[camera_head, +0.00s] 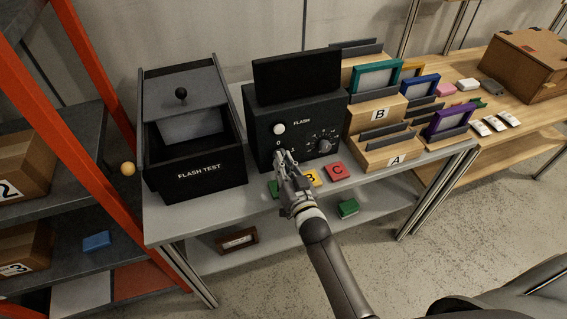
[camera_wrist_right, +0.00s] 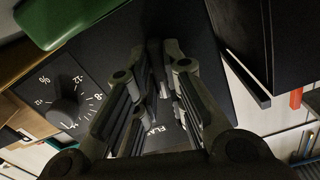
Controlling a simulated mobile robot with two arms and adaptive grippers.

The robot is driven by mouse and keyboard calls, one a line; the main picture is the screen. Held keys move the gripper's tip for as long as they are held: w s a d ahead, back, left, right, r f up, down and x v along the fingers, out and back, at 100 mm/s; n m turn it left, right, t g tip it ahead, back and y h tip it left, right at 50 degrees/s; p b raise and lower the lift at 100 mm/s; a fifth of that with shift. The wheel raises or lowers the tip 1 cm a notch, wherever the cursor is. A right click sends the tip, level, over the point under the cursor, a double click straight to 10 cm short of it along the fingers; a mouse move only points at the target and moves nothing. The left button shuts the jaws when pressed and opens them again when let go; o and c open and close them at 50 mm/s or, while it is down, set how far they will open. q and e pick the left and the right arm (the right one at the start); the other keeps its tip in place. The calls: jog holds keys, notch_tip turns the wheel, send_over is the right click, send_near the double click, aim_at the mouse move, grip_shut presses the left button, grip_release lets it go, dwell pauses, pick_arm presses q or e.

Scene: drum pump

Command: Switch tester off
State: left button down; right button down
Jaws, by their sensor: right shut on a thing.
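The tester (camera_head: 262,147) is a black box labelled FLASH, with a dark screen (camera_head: 297,77) on top, a white button (camera_head: 279,128) and a round dial (camera_head: 324,146). The dial (camera_wrist_right: 64,112) and part of the FLASH label also show in the right wrist view. My right gripper (camera_head: 282,154) is at the lower left of the tester's front, by the 0 and 1 marks. In the right wrist view its fingers (camera_wrist_right: 160,62) are closed on the small dark switch, which they mostly hide. The switch's setting cannot be told. My left gripper is out of view.
A black FLASH TEST box (camera_head: 197,170) with a knobbed lid stands left of the tester. Wooden holders with frames (camera_head: 389,152) stand to its right. Green, yellow and red blocks (camera_head: 337,171) lie at the table's front edge (camera_head: 220,208). An orange-red rack (camera_head: 100,100) stands at left.

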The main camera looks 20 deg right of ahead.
jog(key=shift+n, duration=1.6)
jog(key=c, duration=1.5)
grip_release()
jog(key=s, duration=1.2)
jog(key=shift+d, duration=0.2)
